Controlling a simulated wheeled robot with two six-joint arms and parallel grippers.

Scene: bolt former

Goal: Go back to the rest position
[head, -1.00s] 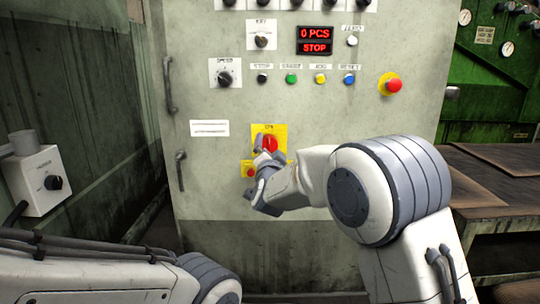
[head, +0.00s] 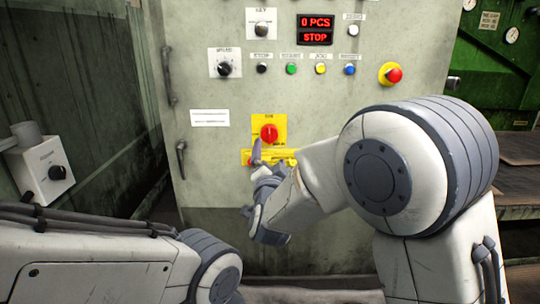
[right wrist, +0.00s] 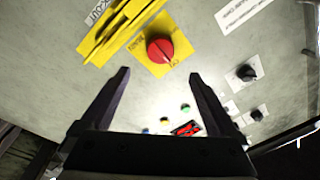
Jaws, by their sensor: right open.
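My right gripper (head: 272,165) is in front of the control cabinet, just below the red rotary switch (head: 268,134) on its yellow plate. In the right wrist view its two fingers (right wrist: 158,82) are spread apart with nothing between them. The red switch (right wrist: 160,50) shows there beyond the fingertips, apart from them. My right arm covers part of the cabinet's lower right. My left arm (head: 90,260) comes in at the lower left; its gripper is out of view.
The cabinet (head: 200,160) carries a red display (head: 314,30) reading "0 PCS STOP", a row of coloured buttons and an emergency stop (head: 392,74). A grey box with a knob (head: 40,172) is at the left. A green machine with gauges stands at the right.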

